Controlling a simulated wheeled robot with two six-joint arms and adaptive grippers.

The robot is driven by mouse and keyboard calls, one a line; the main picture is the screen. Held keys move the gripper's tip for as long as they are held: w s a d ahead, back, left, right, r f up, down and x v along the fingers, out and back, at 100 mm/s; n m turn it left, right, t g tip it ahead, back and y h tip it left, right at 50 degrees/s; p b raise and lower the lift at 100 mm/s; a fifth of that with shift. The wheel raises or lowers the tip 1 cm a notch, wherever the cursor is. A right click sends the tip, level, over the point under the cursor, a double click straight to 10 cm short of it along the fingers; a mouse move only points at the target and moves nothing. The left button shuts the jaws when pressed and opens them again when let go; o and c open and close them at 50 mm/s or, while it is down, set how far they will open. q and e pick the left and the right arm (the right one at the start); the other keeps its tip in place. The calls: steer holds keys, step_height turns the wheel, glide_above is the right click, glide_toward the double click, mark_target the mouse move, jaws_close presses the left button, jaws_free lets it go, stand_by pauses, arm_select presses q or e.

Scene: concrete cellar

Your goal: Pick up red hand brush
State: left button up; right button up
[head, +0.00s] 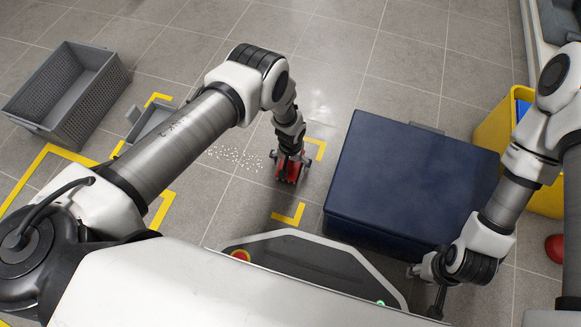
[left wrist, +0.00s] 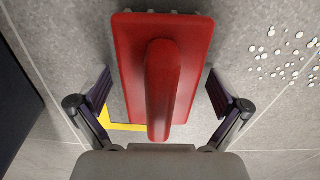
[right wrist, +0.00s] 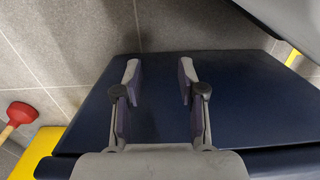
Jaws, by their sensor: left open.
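The red hand brush (head: 289,171) lies on the grey tiled floor, mostly covered by my left gripper in the head view. In the left wrist view the brush (left wrist: 163,75) shows its flat red back with a raised handle pointing toward the gripper. My left gripper (left wrist: 158,98) is open, one finger on each side of the handle, with a gap on both sides. It points down over the brush in the head view (head: 290,160). My right gripper (right wrist: 158,80) is open and empty, near the dark blue box.
The dark blue box (head: 410,175) stands right of the brush. White scraps (head: 235,157) lie on the floor to its left, near a grey dustpan (head: 152,127). A grey crate (head: 75,95) is further left. A yellow bin (head: 495,130) and red plunger (right wrist: 18,115) are right.

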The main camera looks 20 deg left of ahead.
arm_select(q)
steer(key=shift+r, duration=0.15)
steer(key=shift+c, duration=0.4)
steer(key=c, duration=1.2)
steer(key=shift+o, duration=0.2)
